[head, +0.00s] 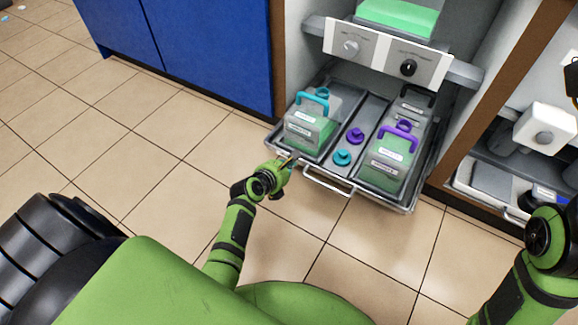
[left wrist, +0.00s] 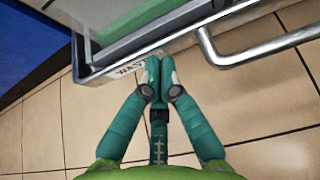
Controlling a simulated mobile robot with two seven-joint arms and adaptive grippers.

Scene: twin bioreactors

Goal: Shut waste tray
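The waste tray (head: 316,168) is a grey metal drawer pulled out from the cabinet below a white control panel. Its bar handle (head: 328,184) runs along the front; the handle also shows in the left wrist view (left wrist: 262,47). My left gripper (head: 291,162) is at the tray's front left, to the left of the handle. In the left wrist view its teal fingertips (left wrist: 158,78) are together with nothing between them, right by the labelled front edge (left wrist: 128,67). I cannot tell whether they touch it. My right gripper is out of view; only part of that arm shows.
The tray holds a teal-handled container (head: 309,130), a purple-handled container (head: 388,160), a teal cap (head: 342,157) and a purple cap (head: 355,135). A blue cabinet (head: 205,45) stands to the left. The tiled floor before the tray is clear.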

